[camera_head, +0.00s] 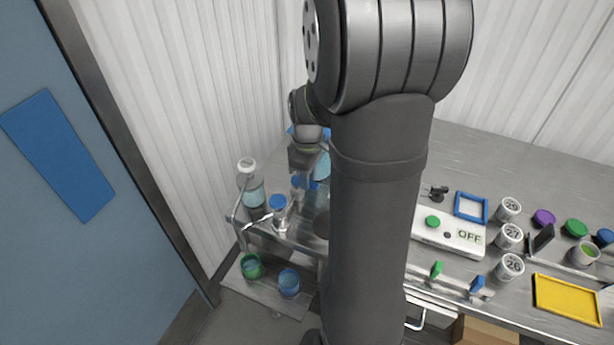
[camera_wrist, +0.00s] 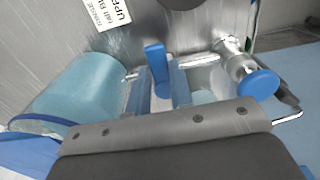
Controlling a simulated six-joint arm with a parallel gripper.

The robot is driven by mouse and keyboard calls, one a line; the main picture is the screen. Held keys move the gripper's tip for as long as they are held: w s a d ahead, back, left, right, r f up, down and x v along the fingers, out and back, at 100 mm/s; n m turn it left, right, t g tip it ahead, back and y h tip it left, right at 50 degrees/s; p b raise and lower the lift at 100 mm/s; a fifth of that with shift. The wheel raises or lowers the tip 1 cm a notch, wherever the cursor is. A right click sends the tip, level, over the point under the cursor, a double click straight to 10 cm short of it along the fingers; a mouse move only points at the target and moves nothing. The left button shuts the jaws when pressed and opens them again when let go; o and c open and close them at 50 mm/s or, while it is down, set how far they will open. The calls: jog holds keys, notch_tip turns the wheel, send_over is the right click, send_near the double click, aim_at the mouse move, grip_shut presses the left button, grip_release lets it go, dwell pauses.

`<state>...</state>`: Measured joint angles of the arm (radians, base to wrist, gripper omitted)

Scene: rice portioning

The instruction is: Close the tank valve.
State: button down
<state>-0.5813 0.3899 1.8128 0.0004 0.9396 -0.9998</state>
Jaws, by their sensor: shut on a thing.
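In the wrist view, my gripper (camera_wrist: 160,88) is shut on an upright blue valve lever (camera_wrist: 155,57). The lever stands between its two fingers, in front of a metal wall. A round blue knob (camera_wrist: 258,85) on a metal fitting is to the right of the fingers, apart from them. It also shows in the head view (camera_head: 279,202). In the head view, my gripper (camera_head: 303,180) is beside the light-blue vessel (camera_head: 322,166), and my arm hides much of this area. I cannot tell how far the lever is turned.
A light-blue cylinder (camera_wrist: 85,95) lies close to the left of my fingers. A bottle with a white cap (camera_head: 250,190) stands at the table's left end. Green (camera_head: 251,267) and blue (camera_head: 289,282) cups stand on a lower shelf.

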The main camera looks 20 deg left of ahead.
dwell(0.3)
jog(key=c, duration=1.3)
grip_release()
jog(key=shift+r, duration=0.15)
notch_tip(320, 180, up, 17)
jog(key=shift+r, duration=0.1)
notch_tip(320, 180, down, 18)
jog(key=shift+r, duration=0.25)
